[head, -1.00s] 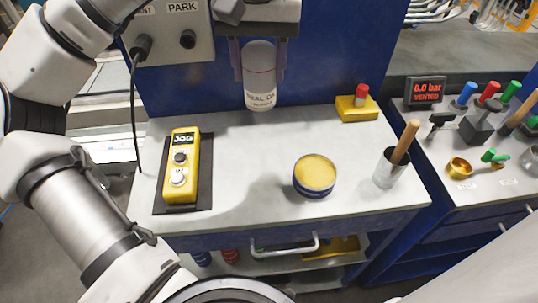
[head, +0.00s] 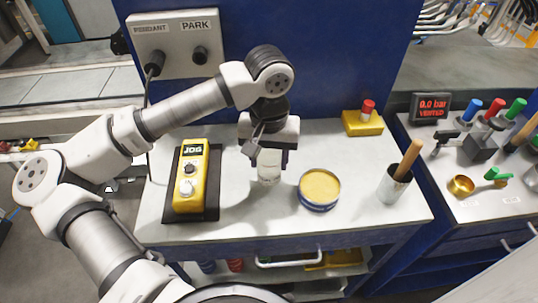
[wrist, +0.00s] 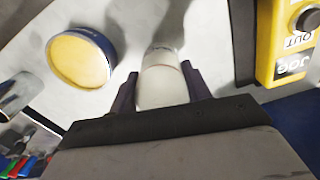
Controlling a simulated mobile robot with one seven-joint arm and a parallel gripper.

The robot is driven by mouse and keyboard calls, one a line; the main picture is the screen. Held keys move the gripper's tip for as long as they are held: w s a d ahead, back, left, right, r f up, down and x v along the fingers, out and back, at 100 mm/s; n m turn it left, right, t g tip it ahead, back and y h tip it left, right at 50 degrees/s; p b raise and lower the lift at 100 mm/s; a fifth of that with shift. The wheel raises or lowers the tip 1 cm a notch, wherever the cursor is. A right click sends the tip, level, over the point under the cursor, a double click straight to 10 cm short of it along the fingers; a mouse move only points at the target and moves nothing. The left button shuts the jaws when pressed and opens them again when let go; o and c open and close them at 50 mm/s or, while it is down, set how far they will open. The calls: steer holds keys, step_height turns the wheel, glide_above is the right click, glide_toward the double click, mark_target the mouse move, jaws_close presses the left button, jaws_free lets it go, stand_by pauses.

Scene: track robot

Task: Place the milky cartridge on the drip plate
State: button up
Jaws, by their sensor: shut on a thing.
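My gripper (head: 268,158) points down over the light worktop, between the yellow JOG pendant and the round tin. It is shut on the milky cartridge (head: 268,174), a pale whitish cylinder held upright. In the wrist view the cartridge (wrist: 162,85) sits between the two dark fingers. Its lower end is close to the worktop; I cannot tell whether it touches. My gripper hides its upper part in the head view. I cannot make out a separate drip plate in either view.
The yellow JOG pendant (head: 189,177) lies left of the cartridge. A tin with a yellow top (head: 319,188) stands just right of it, then a metal cup with a wooden handle (head: 394,187). A yellow box with a red knob (head: 363,121) is at the back. The front strip is clear.

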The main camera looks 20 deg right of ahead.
steer(key=shift+f, duration=0.15)
steer(key=shift+f+b, duration=0.15)
steer(key=shift+b, duration=0.15)
steer(key=o, duration=1.1)
steer(key=shift+c, duration=0.2)
